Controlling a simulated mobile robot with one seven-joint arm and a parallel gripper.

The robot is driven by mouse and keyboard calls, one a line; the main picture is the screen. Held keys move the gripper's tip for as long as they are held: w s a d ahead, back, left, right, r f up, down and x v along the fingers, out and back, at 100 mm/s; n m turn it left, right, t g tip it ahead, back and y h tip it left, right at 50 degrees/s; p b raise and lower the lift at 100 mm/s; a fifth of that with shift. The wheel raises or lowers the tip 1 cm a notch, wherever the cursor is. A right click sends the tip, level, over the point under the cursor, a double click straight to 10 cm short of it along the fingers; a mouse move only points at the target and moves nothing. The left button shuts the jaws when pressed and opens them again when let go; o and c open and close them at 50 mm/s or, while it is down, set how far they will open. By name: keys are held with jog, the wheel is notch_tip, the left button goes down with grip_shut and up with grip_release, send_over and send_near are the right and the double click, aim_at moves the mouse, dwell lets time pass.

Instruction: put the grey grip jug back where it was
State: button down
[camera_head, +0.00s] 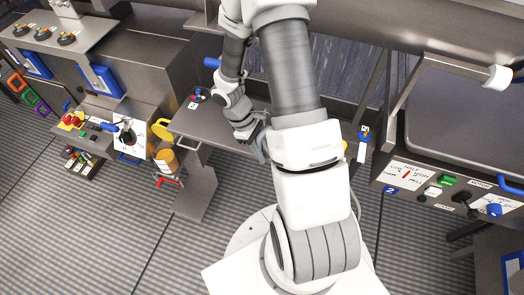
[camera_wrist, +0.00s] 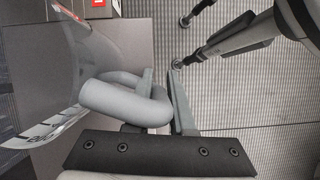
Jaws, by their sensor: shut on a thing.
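The grey grip jug shows in the wrist view with its thick grey handle (camera_wrist: 115,97) at the middle and its clear body (camera_wrist: 42,70) at the left, with dark scale marks near the lower edge. My gripper (camera_wrist: 160,88) is shut on this grey handle. In the head view my gripper (camera_head: 257,143) is beside the grey metal shelf, partly behind my own arm. The jug itself is hidden by my arm there, so I cannot tell whether its base touches anything.
A grey metal shelf (camera_head: 200,120) stands left of my arm. A jug with orange contents (camera_head: 166,160) is at its left side. A control panel with a green button (camera_head: 448,180) is at the right. The lower-left floor (camera_head: 90,240) is clear.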

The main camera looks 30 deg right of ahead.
jog(key=c, duration=0.8)
grip_release()
jog(key=shift+f, duration=0.1)
jog(key=shift+o, duration=0.2)
jog(key=w+a+r+m+t, duration=0.1)
jog(key=a+r+t, duration=0.1)
jog(key=r, duration=1)
jog(key=a+r+m+t, duration=0.1)
jog(key=a+r+m, duration=0.15)
jog(key=r, duration=0.95)
jog(key=s+a+r+m+t+y, duration=0.2)
jog(key=s+a+r+t, duration=0.3)
jog(key=s+r, duration=0.3)
notch_tip(320, 180, up, 3)
jog(key=shift+s+a+r+m+t+y+p, duration=0.1)
jog(key=shift+s+a+m+t+y+p, duration=0.2)
jog(key=shift+m+t, duration=0.4)
